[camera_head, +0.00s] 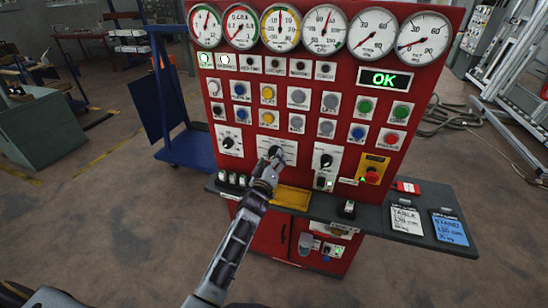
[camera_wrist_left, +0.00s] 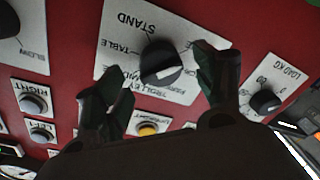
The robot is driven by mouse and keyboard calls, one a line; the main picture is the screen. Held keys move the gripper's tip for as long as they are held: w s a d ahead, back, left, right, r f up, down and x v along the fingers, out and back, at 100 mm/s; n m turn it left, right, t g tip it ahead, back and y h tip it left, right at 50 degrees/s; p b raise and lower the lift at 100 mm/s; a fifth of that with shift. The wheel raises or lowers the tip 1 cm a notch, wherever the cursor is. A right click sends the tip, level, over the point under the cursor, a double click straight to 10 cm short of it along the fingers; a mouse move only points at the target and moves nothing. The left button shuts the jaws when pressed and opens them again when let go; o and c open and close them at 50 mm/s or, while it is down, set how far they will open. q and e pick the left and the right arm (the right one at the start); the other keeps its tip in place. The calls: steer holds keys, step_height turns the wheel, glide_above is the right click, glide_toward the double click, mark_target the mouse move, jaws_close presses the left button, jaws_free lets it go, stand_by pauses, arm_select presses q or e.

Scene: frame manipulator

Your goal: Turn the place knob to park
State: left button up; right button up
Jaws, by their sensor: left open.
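The place knob (camera_wrist_left: 160,62) is a black round knob on a white plate of the red panel, with labels such as STAND, TABLE and TROLLEY around it. In the wrist view the plate appears roughly upside down. My left gripper (camera_wrist_left: 155,70) is open, with one finger on each side of the knob; whether they touch it cannot be told. In the head view my left gripper (camera_head: 270,168) reaches up to the knob (camera_head: 276,152) and partly covers its plate. Which label the knob points to is unclear. My right gripper is not in view.
Another black knob marked LOAD KG (camera_wrist_left: 265,100) is close by in the wrist view. Several push buttons, gauges and a green OK display (camera_head: 384,80) fill the panel. A red emergency button (camera_head: 372,175) is at right. A grey shelf (camera_head: 455,205) juts out below.

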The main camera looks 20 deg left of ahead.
arm_select(q)
steer(key=shift+w, duration=1.35)
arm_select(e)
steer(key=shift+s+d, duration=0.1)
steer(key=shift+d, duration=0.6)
arm_select(q)
steer(key=c, duration=0.8)
steer(key=shift+c, duration=1)
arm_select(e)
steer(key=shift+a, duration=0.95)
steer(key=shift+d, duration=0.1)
